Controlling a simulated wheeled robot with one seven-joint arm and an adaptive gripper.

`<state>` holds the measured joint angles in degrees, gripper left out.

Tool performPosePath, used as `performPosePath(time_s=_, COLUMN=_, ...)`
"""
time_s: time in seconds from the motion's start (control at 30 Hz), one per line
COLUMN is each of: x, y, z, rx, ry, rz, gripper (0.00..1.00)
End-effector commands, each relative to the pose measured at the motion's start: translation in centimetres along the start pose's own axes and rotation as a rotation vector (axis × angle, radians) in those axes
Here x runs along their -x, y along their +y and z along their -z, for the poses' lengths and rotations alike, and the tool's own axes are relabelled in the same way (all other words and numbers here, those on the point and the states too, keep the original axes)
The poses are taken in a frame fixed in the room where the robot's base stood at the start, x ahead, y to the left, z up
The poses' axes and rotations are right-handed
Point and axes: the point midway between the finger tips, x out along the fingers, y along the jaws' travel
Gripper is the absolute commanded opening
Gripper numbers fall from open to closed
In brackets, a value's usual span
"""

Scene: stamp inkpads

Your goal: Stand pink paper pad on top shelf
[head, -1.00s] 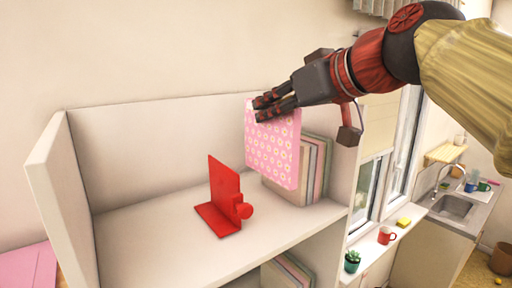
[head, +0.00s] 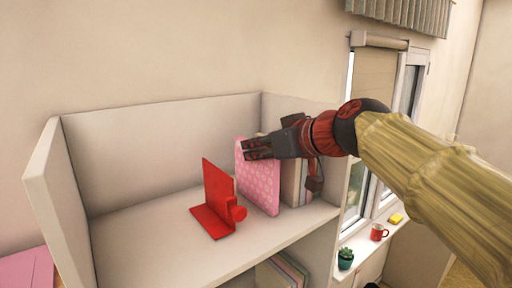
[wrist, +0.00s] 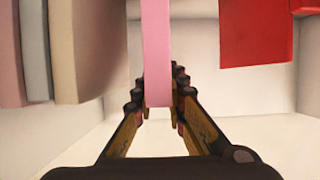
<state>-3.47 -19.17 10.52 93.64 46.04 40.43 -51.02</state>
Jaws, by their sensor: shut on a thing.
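The pink paper pad (head: 258,188), patterned and thin, stands upright on the top shelf (head: 150,234) in the head view. It is between the red bookend on its left and a row of pads on its right. My gripper (head: 250,149) is shut on the pad's upper part. In the wrist view the pad's pink edge (wrist: 157,50) runs between my two fingers (wrist: 158,95). Whether the pad's lower edge rests on the shelf I cannot tell for sure.
The red bookend (head: 219,194) stands close on the left, also seen in the wrist view (wrist: 255,35). Several upright pads (head: 294,182) stand at the right, near the shelf's right wall. The shelf's left part is free.

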Motion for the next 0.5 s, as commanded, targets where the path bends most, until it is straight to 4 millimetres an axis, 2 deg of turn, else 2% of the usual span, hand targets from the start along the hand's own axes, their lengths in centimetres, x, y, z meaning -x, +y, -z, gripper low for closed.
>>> performPosePath(time_s=0.27, x=-0.12, y=0.02, z=-0.26, rx=0.0, ry=0.001, rz=0.0, gripper=0.0)
performPosePath(time_s=0.3, x=-0.17, y=0.02, z=-0.33, rx=-0.001, ry=-0.001, rz=0.0, gripper=0.14)
performPosePath(time_s=0.5, x=-0.13, y=0.02, z=-0.24, rx=-0.001, ry=-0.001, rz=0.0, gripper=0.26)
